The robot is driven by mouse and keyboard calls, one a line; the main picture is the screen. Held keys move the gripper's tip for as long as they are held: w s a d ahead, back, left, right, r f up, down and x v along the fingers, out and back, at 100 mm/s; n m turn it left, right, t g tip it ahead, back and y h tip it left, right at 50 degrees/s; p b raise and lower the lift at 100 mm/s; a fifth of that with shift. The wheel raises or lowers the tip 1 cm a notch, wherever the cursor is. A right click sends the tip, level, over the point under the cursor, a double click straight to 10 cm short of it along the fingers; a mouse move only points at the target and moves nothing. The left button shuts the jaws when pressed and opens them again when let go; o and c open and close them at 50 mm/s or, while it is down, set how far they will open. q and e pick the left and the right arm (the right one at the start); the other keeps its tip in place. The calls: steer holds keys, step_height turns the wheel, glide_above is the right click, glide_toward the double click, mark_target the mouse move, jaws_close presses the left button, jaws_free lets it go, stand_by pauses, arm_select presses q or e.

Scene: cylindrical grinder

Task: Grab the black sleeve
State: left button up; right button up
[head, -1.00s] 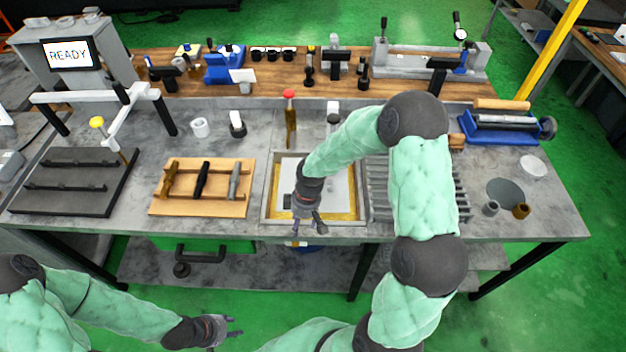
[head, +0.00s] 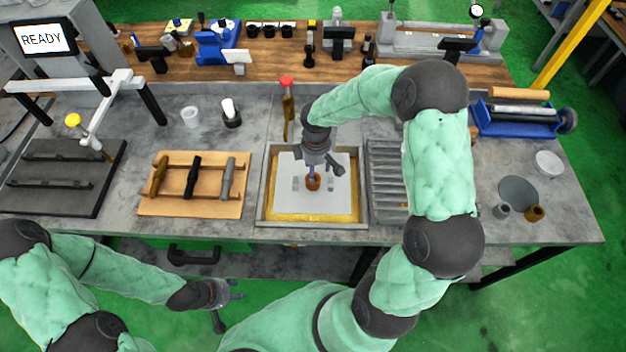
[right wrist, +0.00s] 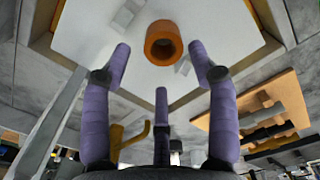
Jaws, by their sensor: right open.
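I cannot pick out a plainly black sleeve. An orange-brown ring-shaped sleeve (head: 313,182) stands on the white plate in the framed tray (head: 262,215); it also shows in the right wrist view (right wrist: 163,43). My right gripper (head: 316,176) is over the tray, open and empty, with its purple fingers (right wrist: 163,70) spread short of the ring. A grey sleeve (head: 502,210) and a brass sleeve (head: 535,213) stand at the table's right. Several black cup-like pieces (head: 270,31) stand on the back shelf. My left gripper (head: 232,290) is open and empty, low in front of the table.
A wooden rack (head: 150,208) left of the tray holds brass, black (head: 192,176) and grey rods. Small grey blocks (right wrist: 124,16) lie beside the ring. A red-topped post (head: 288,108) stands behind the tray. A ribbed grey grate (head: 384,190) adjoins its right side, partly behind my arm.

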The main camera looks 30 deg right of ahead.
steer(key=shift+w+f, duration=0.1)
steer(key=shift+f, duration=0.65)
steer(key=shift+w+a+f, duration=0.1)
steer(key=shift+f, duration=1.25)
steer(key=shift+w+a+f, duration=0.1)
steer(key=shift+f, duration=1.2)
steer(key=shift+c, duration=0.3)
steer(key=shift+r, duration=0.1)
jaws_close()
